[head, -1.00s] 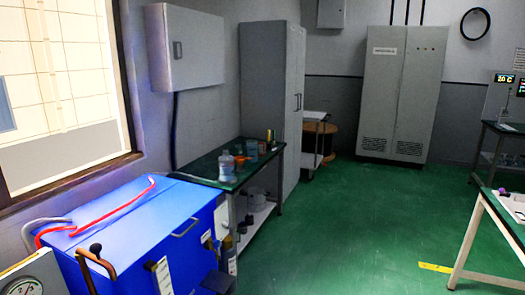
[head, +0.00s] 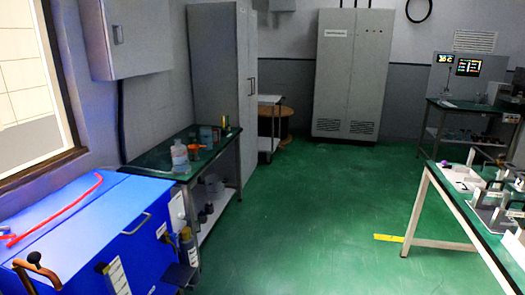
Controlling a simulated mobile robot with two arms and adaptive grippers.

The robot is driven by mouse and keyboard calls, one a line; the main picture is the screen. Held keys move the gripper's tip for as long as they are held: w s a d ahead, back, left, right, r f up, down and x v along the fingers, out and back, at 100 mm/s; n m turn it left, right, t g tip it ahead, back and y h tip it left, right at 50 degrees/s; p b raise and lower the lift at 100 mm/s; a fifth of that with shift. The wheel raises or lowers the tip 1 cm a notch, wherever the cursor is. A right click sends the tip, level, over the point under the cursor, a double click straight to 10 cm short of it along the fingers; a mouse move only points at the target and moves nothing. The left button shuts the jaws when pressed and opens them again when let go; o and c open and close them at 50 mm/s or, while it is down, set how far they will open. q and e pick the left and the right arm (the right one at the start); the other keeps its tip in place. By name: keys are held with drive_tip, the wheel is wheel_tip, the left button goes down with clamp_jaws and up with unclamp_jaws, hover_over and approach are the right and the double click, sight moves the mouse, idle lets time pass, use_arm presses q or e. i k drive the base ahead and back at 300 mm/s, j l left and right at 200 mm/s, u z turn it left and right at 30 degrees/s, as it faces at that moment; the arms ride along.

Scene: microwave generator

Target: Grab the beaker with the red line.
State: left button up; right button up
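No beaker with a red line can be made out for certain. Small containers stand on the dark green-topped bench (head: 150,152) at the left. Among them are a clear bottle-like vessel (head: 180,157), a cup-like container (head: 206,136) behind it, and a small orange item (head: 195,147) between them. They are too small to read any line on them. Neither of my grippers is in view.
A blue cabinet (head: 90,225) with a red hose stands at the near left. A white-legged table (head: 445,200) with several items is at the right. A far bench (head: 470,106) has displays behind it. The green floor (head: 310,200) between is clear.

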sight(215, 136)
drive_tip(key=i, duration=3.1)
